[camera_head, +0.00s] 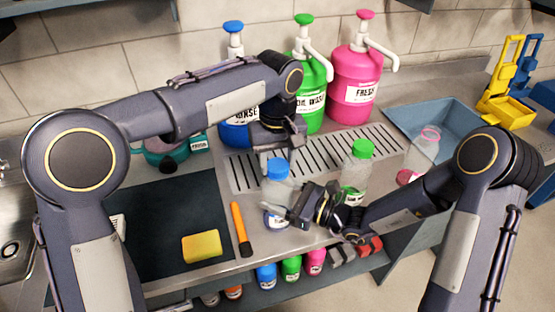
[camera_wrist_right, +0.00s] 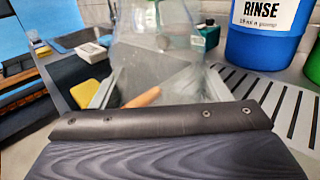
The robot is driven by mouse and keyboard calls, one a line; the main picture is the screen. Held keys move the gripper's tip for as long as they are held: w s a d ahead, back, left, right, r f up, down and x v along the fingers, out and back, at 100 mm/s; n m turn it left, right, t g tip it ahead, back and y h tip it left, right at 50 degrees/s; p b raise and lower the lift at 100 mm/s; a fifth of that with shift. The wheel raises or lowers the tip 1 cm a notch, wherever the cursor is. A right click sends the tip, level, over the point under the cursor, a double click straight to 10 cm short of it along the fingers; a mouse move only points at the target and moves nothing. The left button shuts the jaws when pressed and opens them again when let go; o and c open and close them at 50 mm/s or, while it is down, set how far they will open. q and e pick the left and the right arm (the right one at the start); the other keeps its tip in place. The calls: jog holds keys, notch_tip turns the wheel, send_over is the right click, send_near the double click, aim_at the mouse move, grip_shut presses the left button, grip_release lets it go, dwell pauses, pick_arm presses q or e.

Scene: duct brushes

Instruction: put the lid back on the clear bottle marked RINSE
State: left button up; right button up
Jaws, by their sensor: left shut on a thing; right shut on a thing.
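The clear bottle (camera_head: 279,192) stands on the steel counter, its label mostly hidden and too small to read in the head view. My right gripper (camera_head: 290,212) is shut on its lower body from the right; the clear body also fills the middle of the right wrist view (camera_wrist_right: 165,65). The blue lid (camera_head: 278,169) is at the bottle's mouth, roughly in line with it. My left gripper (camera_head: 277,156) is shut on the lid from above. I cannot tell whether the lid is seated or just above the rim. The right wrist view does not show the lid.
A green-capped clear bottle (camera_head: 358,172) stands close to the right, behind my right arm. A blue pump jug marked RINSE (camera_wrist_right: 268,30) stands behind. An orange-handled tool (camera_head: 240,226) and yellow sponge (camera_head: 201,246) lie left. A slotted drain (camera_head: 330,145) lies behind the bottles.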

pick_arm(q)
jog(key=m, duration=1)
jog(key=shift+m, duration=0.4)
jog(key=m, duration=0.8)
jog(key=shift+m, duration=0.4)
jog(key=o, duration=1.1)
jog(key=shift+o, duration=0.2)
notch_tip(320, 180, up, 12)
